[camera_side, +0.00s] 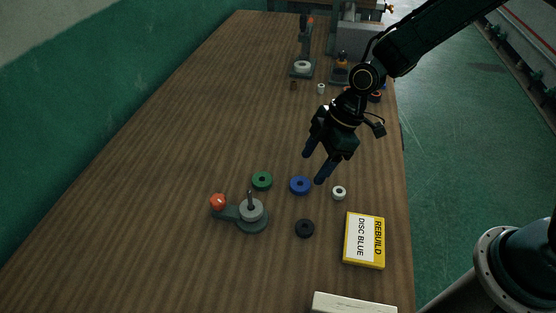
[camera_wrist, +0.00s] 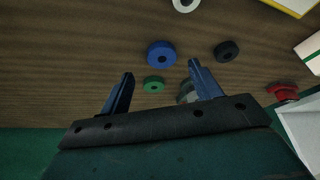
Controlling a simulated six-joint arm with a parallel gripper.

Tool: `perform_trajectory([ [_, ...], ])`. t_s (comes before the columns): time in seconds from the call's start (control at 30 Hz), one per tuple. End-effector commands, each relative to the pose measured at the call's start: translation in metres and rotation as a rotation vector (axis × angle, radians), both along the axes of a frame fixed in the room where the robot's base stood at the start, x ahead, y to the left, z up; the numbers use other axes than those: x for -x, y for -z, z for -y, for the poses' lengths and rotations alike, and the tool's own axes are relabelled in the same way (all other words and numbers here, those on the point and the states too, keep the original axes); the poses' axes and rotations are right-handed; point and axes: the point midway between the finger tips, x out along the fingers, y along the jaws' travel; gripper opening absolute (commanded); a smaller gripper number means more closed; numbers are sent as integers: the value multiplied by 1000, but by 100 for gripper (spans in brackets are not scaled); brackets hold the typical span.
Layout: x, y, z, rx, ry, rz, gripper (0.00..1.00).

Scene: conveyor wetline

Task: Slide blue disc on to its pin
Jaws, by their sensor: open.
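The blue disc (camera_side: 300,185), with a dark centre hole, lies flat on the wooden table between a green disc and a white disc. In the wrist view the blue disc (camera_wrist: 161,54) shows beyond and between my fingertips. My gripper (camera_side: 313,168) is open and empty above the table, just behind and above the blue disc, apart from it. It also shows in the wrist view (camera_wrist: 160,70). An upright pin (camera_side: 250,196) rises from a grey round fixture (camera_side: 252,226) with a red knob (camera_side: 217,202), left of the blue disc. In the wrist view a finger partly hides the fixture.
A green disc (camera_side: 262,181), a black disc (camera_side: 304,228) and a white disc (camera_side: 339,193) lie near the blue disc. A yellow box (camera_side: 364,240) reads "REBUILD DISC BLUE". A similar fixture (camera_side: 302,68) and machinery stand at the far end. The table's left side is clear.

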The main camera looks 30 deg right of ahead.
Motion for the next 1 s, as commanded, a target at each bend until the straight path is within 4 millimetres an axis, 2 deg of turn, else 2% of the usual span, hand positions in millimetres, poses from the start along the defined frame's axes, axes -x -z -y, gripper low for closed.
perform_trajectory([
  [0.27, 0, 3, -2, 0, 0, 0, 63],
  [0.7, -3, 40, -18, 0, 0, -1, 63],
  [1.0, -4, 48, -21, 0, 2, 1, 63],
])
